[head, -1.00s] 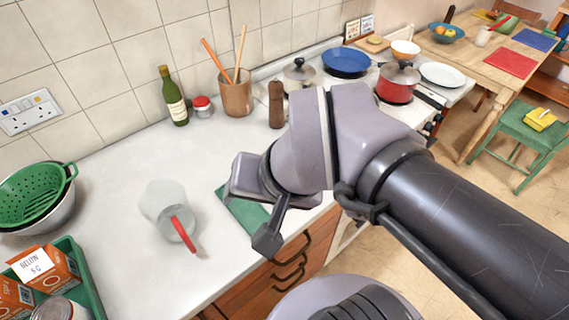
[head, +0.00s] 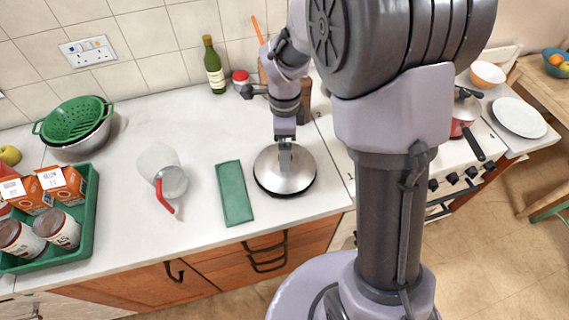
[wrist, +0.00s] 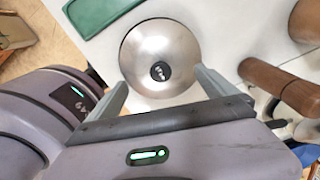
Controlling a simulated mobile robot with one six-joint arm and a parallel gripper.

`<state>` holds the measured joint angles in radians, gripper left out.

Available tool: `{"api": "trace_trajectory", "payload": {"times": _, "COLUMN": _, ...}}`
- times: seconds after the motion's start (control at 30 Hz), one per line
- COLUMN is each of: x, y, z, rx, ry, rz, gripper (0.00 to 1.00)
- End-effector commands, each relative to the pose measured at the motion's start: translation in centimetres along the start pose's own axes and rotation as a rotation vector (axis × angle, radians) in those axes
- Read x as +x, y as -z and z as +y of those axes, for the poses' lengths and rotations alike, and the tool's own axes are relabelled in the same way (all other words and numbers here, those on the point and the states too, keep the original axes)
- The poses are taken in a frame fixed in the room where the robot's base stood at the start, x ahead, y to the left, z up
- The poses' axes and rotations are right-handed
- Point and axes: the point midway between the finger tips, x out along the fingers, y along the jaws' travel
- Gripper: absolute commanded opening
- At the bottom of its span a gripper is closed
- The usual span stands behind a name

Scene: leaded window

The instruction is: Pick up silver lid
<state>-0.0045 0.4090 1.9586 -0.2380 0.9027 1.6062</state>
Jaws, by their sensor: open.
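The silver lid (head: 288,178) is a round, shiny metal dome with a dark rim, near the front edge of the white counter. In the wrist view the lid (wrist: 150,38) shows from above, with a dark round knob (wrist: 160,71) at its middle. My gripper (head: 286,150) points down over the lid's centre. In the wrist view my gripper (wrist: 161,80) is open, with one finger on each side of the knob and nothing held. In the head view the gripper hides the knob. I cannot tell whether the fingers touch the lid.
A green cloth (head: 234,194) lies left of the lid. A clear jug with a red handle (head: 164,197) is further left. A green crate (head: 92,195) of packets and tins is at far left.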

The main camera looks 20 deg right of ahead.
Motion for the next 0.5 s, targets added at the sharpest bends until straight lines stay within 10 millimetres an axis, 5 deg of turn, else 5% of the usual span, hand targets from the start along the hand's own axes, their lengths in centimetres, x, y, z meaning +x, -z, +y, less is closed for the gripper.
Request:
{"api": "trace_trajectory", "payload": {"times": 0.3, "x": 5.4, "y": 0.1, "z": -0.1, "rx": -0.001, "ry": -0.001, "rz": 0.000, "gripper": 0.96}}
{"api": "trace_trajectory", "payload": {"times": 0.5, "x": 5.7, "y": 0.1, "z": -0.1, "rx": -0.001, "ry": 0.001, "rz": -0.001, "gripper": 0.96}}
